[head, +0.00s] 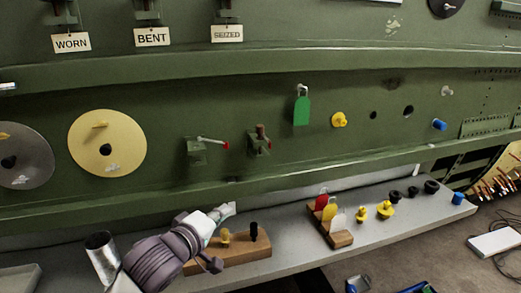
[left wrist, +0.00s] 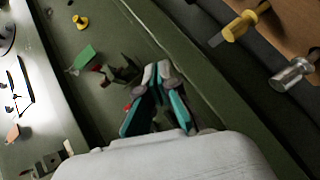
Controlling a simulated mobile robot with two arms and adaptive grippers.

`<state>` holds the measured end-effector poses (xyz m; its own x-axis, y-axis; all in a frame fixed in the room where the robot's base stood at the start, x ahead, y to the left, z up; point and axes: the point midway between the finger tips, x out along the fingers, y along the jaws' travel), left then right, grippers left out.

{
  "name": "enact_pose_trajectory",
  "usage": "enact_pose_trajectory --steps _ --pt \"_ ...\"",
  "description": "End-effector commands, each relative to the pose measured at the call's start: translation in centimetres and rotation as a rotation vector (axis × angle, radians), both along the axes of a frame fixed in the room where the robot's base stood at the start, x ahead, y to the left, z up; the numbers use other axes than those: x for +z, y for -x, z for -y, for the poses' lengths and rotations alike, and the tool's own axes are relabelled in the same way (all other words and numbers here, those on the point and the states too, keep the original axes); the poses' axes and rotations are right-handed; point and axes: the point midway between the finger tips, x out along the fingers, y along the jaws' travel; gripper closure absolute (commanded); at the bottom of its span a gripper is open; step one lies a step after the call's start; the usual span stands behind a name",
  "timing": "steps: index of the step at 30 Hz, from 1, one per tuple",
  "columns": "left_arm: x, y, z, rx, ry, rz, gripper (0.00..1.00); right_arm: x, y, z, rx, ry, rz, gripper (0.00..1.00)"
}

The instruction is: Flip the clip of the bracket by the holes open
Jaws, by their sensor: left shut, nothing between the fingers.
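Two small green brackets are fixed to the green fuselage panel in the head view. The right bracket (head: 259,140), nearer the holes (head: 408,110), has a dark upright part and a red-tipped part low on its right. The left bracket (head: 196,151) has a lever with a red tip sticking out to the right. My left gripper (head: 226,210) is shut and empty, below the brackets and over the grey ledge. In the left wrist view its teal-padded fingers (left wrist: 158,72) meet at the tips, and a dark bracket (left wrist: 125,73) shows just beyond them, partly hidden. My right gripper is not in view.
A green tag (head: 302,110) and a yellow plug (head: 339,120) are on the panel. On the ledge (head: 300,256) are a wooden block (head: 258,248) with upright tools, a rack of coloured tags (head: 342,239) and several plugs. Round discs (head: 108,143) are at left.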

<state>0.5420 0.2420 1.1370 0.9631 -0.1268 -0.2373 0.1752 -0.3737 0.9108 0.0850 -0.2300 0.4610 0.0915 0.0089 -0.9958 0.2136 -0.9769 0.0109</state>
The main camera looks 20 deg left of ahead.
Motion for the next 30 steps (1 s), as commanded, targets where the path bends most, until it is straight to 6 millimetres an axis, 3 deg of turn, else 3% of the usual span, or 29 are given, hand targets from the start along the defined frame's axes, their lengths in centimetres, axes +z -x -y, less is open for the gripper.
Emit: enact_pose_trajectory --steps 1,3,6,9,23,30 --pt "2.5 -0.7 -0.2 0.003 0.068 0.050 1.00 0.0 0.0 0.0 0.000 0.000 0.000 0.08" --pt "5.2 -1.3 -0.3 0.003 0.174 0.098 1.00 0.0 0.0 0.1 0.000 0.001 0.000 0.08" --pt "8.0 -1.8 -0.4 -0.006 0.286 0.145 1.00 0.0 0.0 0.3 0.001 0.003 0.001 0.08" --pt "9.6 -1.9 -0.4 -0.013 0.355 0.170 1.00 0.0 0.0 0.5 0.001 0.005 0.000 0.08" --pt "10.3 -2.1 -0.4 -0.017 0.389 0.177 1.00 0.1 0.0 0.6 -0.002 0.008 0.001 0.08" --pt "10.7 -5.1 0.1 -0.015 0.388 0.177 1.00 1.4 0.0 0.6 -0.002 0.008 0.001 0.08"
